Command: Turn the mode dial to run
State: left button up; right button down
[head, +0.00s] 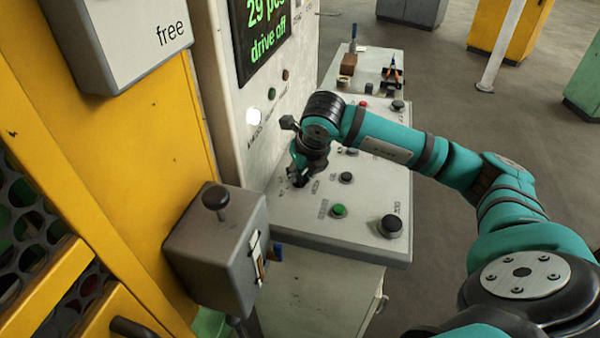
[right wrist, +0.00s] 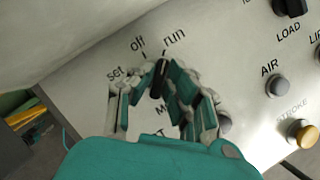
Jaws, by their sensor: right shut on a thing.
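The mode dial is a small black knob (right wrist: 157,82) in the right wrist view, on the grey sloping panel below the printed words set, off and run. Its upper end points up and slightly right, close to the tick under run. I cannot tell its exact angle, as the fingers cover part of it. My right gripper (right wrist: 160,105) has its jointed fingers on both sides of the dial and is shut on it. In the head view, my right gripper (head: 299,178) is at the panel's left side and hides the dial. My left gripper is not in view.
The console (head: 365,225) carries a green button (head: 339,211), a large black knob (head: 390,226) and other controls. A display (head: 262,30) reads "29 pcs" and "drive off". A grey box with a black-knobbed lever (head: 215,197) stands at left.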

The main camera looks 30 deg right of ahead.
jog(key=shift+r, duration=0.1)
jog(key=c, duration=1.3)
grip_release()
jog(key=shift+c, duration=0.2)
jog(key=v, duration=1.2)
